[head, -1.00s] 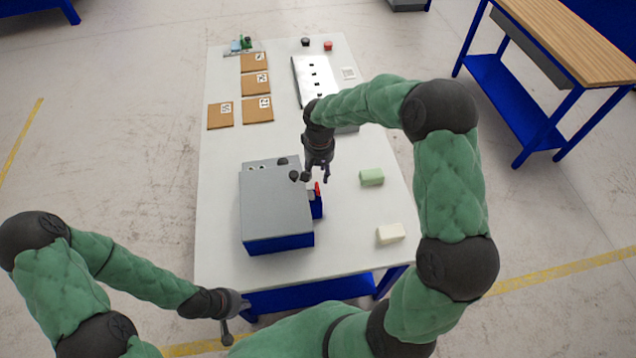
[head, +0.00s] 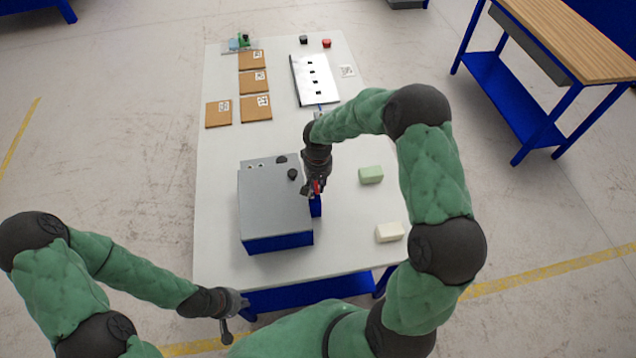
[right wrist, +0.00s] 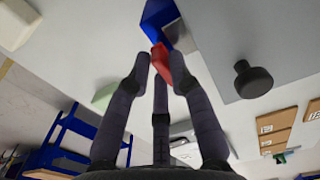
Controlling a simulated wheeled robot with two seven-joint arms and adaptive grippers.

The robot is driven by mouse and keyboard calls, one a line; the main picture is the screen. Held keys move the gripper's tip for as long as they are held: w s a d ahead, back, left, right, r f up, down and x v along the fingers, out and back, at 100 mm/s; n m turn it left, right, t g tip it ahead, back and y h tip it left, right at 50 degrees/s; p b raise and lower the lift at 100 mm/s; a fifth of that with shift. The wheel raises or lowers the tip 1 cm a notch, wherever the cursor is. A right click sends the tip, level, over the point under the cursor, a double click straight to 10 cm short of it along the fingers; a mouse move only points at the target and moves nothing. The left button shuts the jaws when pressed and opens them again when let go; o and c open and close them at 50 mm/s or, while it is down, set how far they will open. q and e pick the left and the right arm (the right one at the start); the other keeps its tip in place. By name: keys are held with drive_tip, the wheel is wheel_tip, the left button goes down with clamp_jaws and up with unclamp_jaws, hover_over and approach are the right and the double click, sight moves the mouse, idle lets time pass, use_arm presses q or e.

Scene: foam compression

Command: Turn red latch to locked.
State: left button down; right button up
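The red latch (head: 317,187) sits on the right side of the grey-topped blue box (head: 272,205), mostly hidden by my right gripper in the head view. In the right wrist view the red latch (right wrist: 161,60) lies between the fingertips of my right gripper (right wrist: 160,74), beside a blue bracket (right wrist: 158,17). The fingers flank the latch closely; I cannot tell whether they press on it. My left gripper (head: 236,309) hangs off the table's near left edge, away from the box; its fingers are too small to judge.
A black knob (head: 292,174) stands on the box top. A green block (head: 371,175) and a cream block (head: 389,232) lie to the right on the white table (head: 225,170). Brown cards (head: 219,114) and a silver panel (head: 308,75) lie farther back. The table's left strip is clear.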

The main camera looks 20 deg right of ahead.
clamp_jaws()
drive_tip(key=shift+n, duration=0.4)
drive_tip(key=n, duration=0.3)
drive_tip(key=shift+w+n, duration=0.1)
drive_tip(key=shift+n, duration=0.2)
drive_tip(key=n, duration=0.4)
drive_tip(key=shift+a+n, duration=0.15)
drive_tip(key=shift+n, duration=0.15)
drive_tip(key=n+p, duration=0.1)
drive_tip(key=n, duration=0.3)
drive_tip(key=shift+w+a+n, duration=0.1)
drive_tip(key=shift+n, duration=0.2)
drive_tip(key=shift+a+n+p, duration=0.1)
drive_tip(key=shift+n+p, duration=0.55)
drive_tip(key=shift+n, duration=1.55)
